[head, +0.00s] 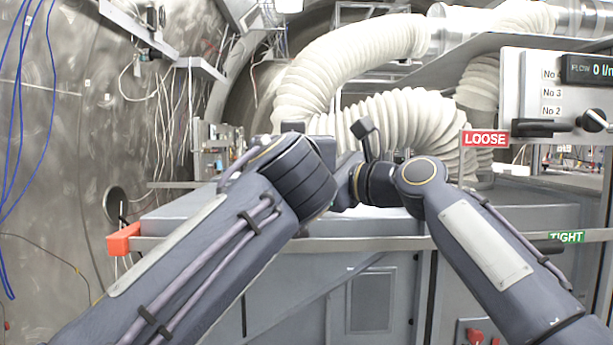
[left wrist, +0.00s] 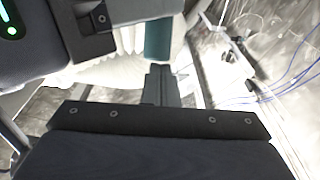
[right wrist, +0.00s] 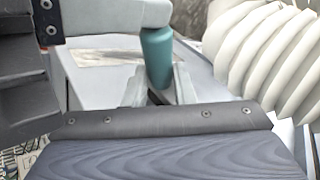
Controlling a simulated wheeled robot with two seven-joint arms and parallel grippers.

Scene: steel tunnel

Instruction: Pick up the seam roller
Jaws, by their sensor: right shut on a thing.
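A teal cylindrical handle, which looks like the seam roller's, stands between the fingers of my right gripper (right wrist: 157,92) in the right wrist view. My right gripper is shut on this seam roller (right wrist: 157,58). The teal handle also shows in the left wrist view (left wrist: 157,38), just beyond the fingers of my left gripper (left wrist: 163,85). My two grippers are close together at the handle, and whether the left one touches it is unclear. The left fingers look close together, but their gap is hard to read. In the head view my forearms and wrists hide both fingertips and the roller.
A grey cabinet (head: 380,290) fills the area below my arms, with a metal rail (head: 400,243) along its front and an orange-red block (head: 124,239) at its left end. White ribbed ducts (head: 350,50) curve behind my wrists. A control panel (head: 550,95) stands at the right.

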